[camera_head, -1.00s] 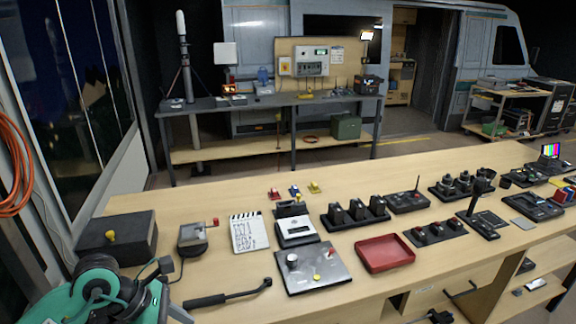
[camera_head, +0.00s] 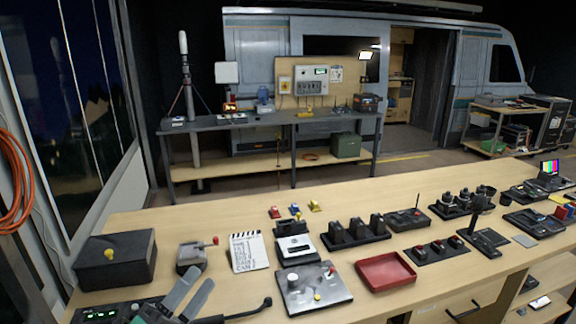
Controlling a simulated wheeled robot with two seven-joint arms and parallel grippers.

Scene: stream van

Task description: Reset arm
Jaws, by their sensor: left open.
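My left gripper (camera_head: 205,277) comes in at the lower left, with its two grey fingers apart and nothing between them. It appears over the near edge of the wooden bench (camera_head: 240,197), in front of a black-handled rod (camera_head: 245,314). I cannot tell its height above the bench. My right gripper is not in view.
Near the left gripper are a black box with a yellow knob (camera_head: 115,260), a small grey box with a red-tipped lever (camera_head: 192,257), a white slate (camera_head: 248,252) and a grey control panel (camera_head: 312,290). A red tray (camera_head: 385,271) lies further right. Bare bench shows behind them.

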